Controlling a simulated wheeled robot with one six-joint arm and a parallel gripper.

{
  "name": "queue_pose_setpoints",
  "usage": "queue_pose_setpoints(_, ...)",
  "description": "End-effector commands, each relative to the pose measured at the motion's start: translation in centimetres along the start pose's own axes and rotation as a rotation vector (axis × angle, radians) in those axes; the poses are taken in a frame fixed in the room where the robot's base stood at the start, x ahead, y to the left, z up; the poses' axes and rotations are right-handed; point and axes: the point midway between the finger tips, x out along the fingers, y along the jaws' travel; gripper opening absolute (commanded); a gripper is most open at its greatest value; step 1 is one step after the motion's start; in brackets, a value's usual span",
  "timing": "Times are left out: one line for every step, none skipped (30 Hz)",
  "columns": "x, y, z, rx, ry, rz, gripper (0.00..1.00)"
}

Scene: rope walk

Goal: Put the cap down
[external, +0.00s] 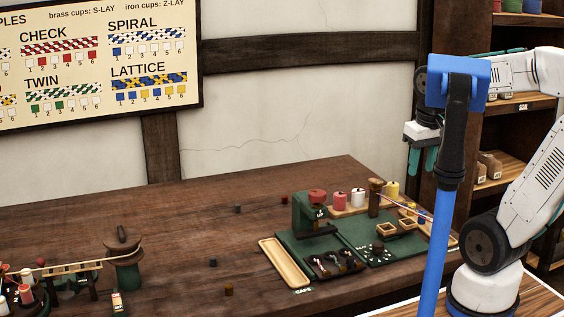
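My gripper (422,170) hangs high at the right, above and behind the workbench, with its two teal fingers pointing down. A narrow gap shows between the fingers. I cannot make out a cap between them, and the view is too small to tell whether they are open or shut. A shallow wooden tray (270,247) lies on the bench beside the green work mat (350,222), with a "CAPS" label (302,291) at its near end. The tray looks empty. I cannot identify a cap for certain.
A green press with a red top (317,197) stands on the mat, near a dark tray (337,264), small wooden boxes and coloured spools (358,198). Several small blocks (213,262) lie scattered on the bench (150,225). A blue post (436,240) rises before my arm. The bench's middle is mostly clear.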

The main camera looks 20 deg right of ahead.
Motion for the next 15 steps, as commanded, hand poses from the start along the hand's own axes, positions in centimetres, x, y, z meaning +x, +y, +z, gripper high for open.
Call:
queue_pose_setpoints(-0.1, 1.4, 1.9, 0.028, 0.006, 0.000, 0.38)
queue_pose_setpoints(0.0, 2.0, 2.8, 0.035, 0.004, 0.000, 0.38)
queue_pose_setpoints(0.1, 2.5, 3.9, 0.045, 0.004, 0.001, 0.38)
queue_pose_setpoints(0.2, 2.9, 4.6, 0.049, 0.003, 0.001, 0.38)
queue_pose_setpoints(0.2, 3.1, 5.2, 0.054, 0.002, 0.001, 0.38)
queue_pose_setpoints(0.4, 3.4, 5.8, 0.058, 0.001, 0.001, 0.38)
queue_pose_setpoints(0.4, 3.5, 6.2, 0.060, 0.001, 0.001, 0.38)
queue_pose_setpoints(0.5, 3.6, 6.5, 0.062, 0.001, 0.001, 0.38)
queue_pose_setpoints(0.5, 3.7, 6.7, 0.064, -0.001, 0.001, 0.38)
queue_pose_setpoints(0.6, 3.8, 6.8, 0.064, -0.002, 0.001, 0.38)
queue_pose_setpoints(0.6, 3.8, 6.9, 0.064, -0.002, 0.001, 0.38)
queue_pose_setpoints(0.6, 3.8, 6.9, 0.063, -0.002, 0.001, 0.38)
queue_pose_setpoints(0.6, 3.8, 6.9, 0.063, -0.002, 0.001, 0.38)
queue_pose_setpoints(0.6, 3.8, 6.9, 0.063, -0.002, 0.001, 0.38)
queue_pose_setpoints(0.6, 3.8, 6.9, 0.063, -0.002, 0.001, 0.38)
